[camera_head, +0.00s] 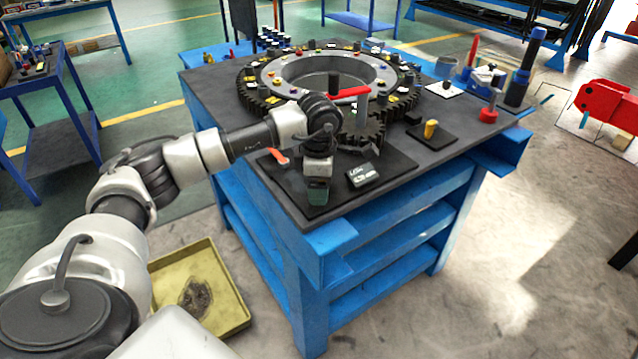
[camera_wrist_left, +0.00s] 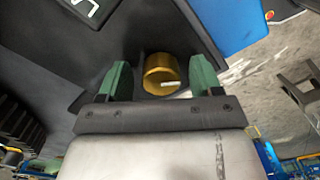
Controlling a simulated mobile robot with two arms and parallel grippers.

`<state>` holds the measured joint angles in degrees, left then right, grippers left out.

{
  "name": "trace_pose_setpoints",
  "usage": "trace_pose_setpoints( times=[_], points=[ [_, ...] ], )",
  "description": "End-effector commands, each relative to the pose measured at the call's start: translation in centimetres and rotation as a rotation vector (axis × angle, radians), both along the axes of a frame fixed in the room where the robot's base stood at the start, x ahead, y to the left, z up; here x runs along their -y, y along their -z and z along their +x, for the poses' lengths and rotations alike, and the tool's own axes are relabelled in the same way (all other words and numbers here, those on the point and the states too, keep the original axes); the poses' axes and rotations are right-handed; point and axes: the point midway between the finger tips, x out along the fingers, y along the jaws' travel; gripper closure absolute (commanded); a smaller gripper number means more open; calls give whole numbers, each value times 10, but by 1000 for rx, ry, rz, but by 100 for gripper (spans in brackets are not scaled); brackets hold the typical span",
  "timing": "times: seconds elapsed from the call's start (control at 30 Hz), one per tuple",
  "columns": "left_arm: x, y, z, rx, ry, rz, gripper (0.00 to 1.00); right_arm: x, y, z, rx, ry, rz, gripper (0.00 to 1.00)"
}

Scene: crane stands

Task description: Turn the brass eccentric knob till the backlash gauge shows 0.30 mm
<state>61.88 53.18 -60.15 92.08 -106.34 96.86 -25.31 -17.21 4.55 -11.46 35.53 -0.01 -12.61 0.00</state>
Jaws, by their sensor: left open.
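The brass eccentric knob (camera_wrist_left: 160,70) shows in the left wrist view as a round gold cap with a short white mark. My left gripper (camera_wrist_left: 160,80) is open, with one green finger on each side of the knob and a visible gap at both sides. In the head view my left gripper (camera_head: 317,190) points down at the front corner of the dark plate and hides the knob. The backlash gauge (camera_head: 363,175) is a small dark display right of the gripper. Its pale digits are too small to read. My right gripper is not in view.
A large toothed ring (camera_head: 258,92) and a small pinion gear (camera_head: 362,130) stand behind the gripper, with a red-topped handle (camera_head: 350,92) above. A yellow tray (camera_head: 215,270) lies on the floor.

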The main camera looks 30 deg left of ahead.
Motion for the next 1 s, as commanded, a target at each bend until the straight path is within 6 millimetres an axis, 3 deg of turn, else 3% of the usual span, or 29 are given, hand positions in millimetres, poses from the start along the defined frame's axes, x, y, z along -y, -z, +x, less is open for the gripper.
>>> trace_pose_setpoints(
  times=[0.23,0.7,1.0],
  points=[
    [0,-13,0,1,0,0,35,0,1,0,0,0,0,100],
    [0,-97,0,1,0,0,35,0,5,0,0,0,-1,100],
    [0,-108,0,-1,0,-1,35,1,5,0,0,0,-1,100]
  ],
)
